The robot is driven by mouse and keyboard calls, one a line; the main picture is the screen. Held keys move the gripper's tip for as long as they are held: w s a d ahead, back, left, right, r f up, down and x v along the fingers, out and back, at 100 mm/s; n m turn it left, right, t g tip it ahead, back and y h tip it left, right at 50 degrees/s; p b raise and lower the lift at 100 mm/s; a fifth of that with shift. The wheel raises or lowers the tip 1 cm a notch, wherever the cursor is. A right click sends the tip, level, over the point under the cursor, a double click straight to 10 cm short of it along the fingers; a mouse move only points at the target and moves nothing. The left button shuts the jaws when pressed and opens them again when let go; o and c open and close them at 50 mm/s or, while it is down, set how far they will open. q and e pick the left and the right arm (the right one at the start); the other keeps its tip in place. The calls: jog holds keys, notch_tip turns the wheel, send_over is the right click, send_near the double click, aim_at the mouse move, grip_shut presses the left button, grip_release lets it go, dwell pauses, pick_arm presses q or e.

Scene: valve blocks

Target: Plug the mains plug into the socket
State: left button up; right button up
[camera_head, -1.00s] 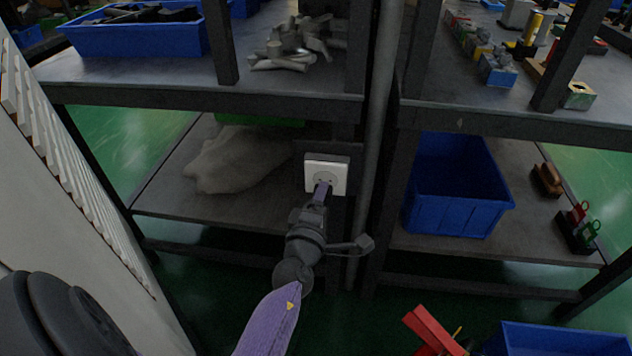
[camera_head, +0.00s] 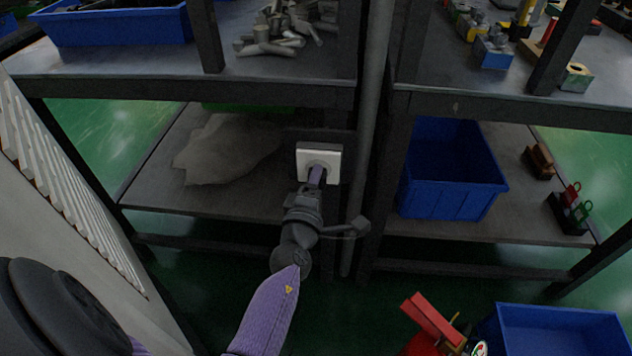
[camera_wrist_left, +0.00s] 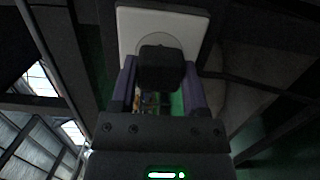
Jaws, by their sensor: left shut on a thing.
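The white square socket (camera_head: 319,158) is fixed on a dark plate on the shelf post in the head view. It also shows at the top of the left wrist view (camera_wrist_left: 194,25). My left gripper (camera_head: 317,177) reaches up to the socket's face. In the left wrist view its purple fingers (camera_wrist_left: 160,85) are shut on the black mains plug (camera_wrist_left: 161,68). The plug is right in front of the socket's round recess. Its pins are hidden, so I cannot tell how far they are in. My right gripper is not in view.
A grey pole (camera_head: 369,130) stands just right of the socket. A blue bin (camera_head: 447,206) sits on the lower right shelf, and a grey cloth-like heap (camera_head: 225,150) lies on the lower left shelf. Shelf edges run above and below the socket.

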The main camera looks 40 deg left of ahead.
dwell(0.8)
pick_arm(q)
jog(key=shift+p, duration=0.35)
dwell(0.6)
jog(key=shift+w+a, duration=0.3)
jog(key=shift+w, duration=0.1)
dwell(0.4)
jog(key=o, duration=1.3)
jog(key=shift+c, duration=0.2)
